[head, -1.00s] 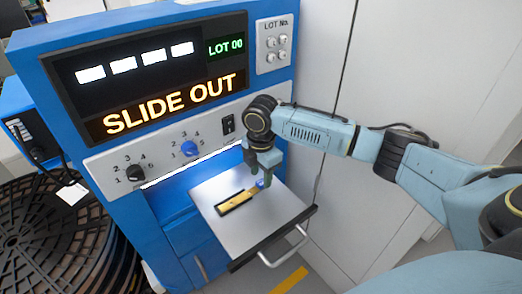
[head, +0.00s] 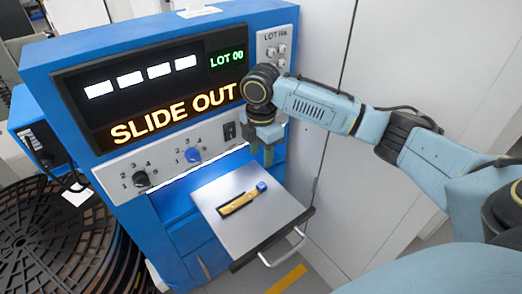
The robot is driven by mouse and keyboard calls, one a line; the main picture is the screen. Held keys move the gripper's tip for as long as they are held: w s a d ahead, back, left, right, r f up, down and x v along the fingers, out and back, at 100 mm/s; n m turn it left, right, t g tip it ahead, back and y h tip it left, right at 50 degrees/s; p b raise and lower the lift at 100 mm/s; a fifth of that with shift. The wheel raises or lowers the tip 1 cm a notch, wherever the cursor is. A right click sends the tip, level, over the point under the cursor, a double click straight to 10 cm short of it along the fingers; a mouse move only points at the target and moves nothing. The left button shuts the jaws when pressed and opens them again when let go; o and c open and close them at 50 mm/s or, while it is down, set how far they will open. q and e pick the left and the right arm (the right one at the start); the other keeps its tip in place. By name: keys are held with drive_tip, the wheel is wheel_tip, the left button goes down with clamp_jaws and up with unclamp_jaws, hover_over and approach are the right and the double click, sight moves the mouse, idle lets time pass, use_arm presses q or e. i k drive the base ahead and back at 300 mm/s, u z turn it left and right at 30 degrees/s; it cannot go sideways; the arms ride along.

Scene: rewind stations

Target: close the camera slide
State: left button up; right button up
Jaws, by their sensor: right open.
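The camera slide (head: 235,228) is a flat metal tray pulled out of the blue machine (head: 165,217), with a silver handle (head: 285,247) on its dark front edge. A small yellow piece with a blue end (head: 238,202) lies in a dark slot on the tray. My right gripper (head: 268,156) is open and empty, pointing down above the back right of the tray, close to the machine's front. The display (head: 172,124) reads SLIDE OUT. My left gripper is not in view.
Below the display are a black knob (head: 140,179), a blue knob (head: 193,155) and a rocker switch (head: 229,131). Large black reels (head: 55,235) stand at the left. A pale cabinet wall (head: 400,60) rises at the right. Floor in front of the handle is clear.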

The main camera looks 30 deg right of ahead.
sight(246, 233)
drive_tip(key=k, duration=1)
